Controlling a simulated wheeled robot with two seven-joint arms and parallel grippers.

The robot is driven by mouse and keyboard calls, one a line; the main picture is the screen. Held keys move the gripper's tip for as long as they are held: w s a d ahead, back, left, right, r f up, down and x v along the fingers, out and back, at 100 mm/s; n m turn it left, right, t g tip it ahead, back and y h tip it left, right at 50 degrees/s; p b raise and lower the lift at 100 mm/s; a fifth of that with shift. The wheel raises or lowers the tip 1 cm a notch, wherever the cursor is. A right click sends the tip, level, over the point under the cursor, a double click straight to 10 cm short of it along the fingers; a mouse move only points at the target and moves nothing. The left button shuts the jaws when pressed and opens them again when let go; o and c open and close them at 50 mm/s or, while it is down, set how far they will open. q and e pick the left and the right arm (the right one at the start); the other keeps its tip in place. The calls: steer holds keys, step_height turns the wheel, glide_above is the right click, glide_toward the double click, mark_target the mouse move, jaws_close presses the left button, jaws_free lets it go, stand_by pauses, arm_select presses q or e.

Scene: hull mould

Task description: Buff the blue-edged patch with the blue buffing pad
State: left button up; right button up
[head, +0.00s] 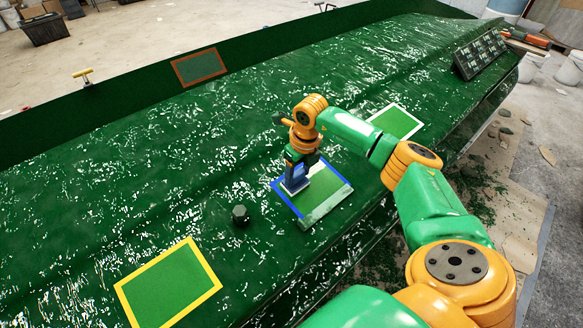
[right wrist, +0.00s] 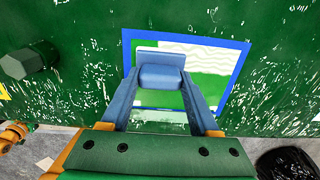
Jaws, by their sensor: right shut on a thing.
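The blue-edged patch (head: 328,189) lies on the green hull, left of my right forearm. Its inside is part plain green and part pale; in the right wrist view the patch (right wrist: 208,85) shows pale wavy streaks along the top and more pale area lower down. My right gripper (head: 298,172) is shut on the blue buffing pad (head: 293,186), over the patch's left part. In the right wrist view the pad (right wrist: 160,58) sits between the fingers, over the patch's upper left. I cannot tell whether it touches the surface. My left gripper is not in view.
A dark hexagonal knob (head: 240,215) stands up left of the patch. Yellow-edged (head: 168,287), white-edged (head: 397,121) and red-brown-edged (head: 200,67) patches lie elsewhere on the hull. A black rack (head: 482,53) sits at the far right.

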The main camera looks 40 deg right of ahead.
steer(key=d+b, duration=0.1)
steer(key=d, duration=0.3)
steer(key=d+b, duration=0.1)
steer(key=d, duration=0.2)
steer(key=shift+w+d+f+b, duration=0.1)
steer(key=shift+w+b, duration=0.2)
steer(key=shift+b, duration=0.05)
steer(key=shift+d, duration=0.4)
steer(key=d+b, duration=0.1)
steer(key=d, duration=0.2)
steer(key=shift+w+b, duration=0.2)
steer(key=shift+b, duration=0.2)
steer(key=shift+d, duration=0.3)
steer(key=shift+s, duration=0.1)
steer(key=shift+d, duration=0.1)
steer(key=shift+r+p, duration=0.3)
steer(key=shift+r, duration=0.1)
step_height(320, 180, up, 6)
steer(key=s+p, duration=0.1)
steer(key=p, duration=0.6)
steer(key=shift+r+p, duration=0.15)
steer(key=shift+p, duration=0.2)
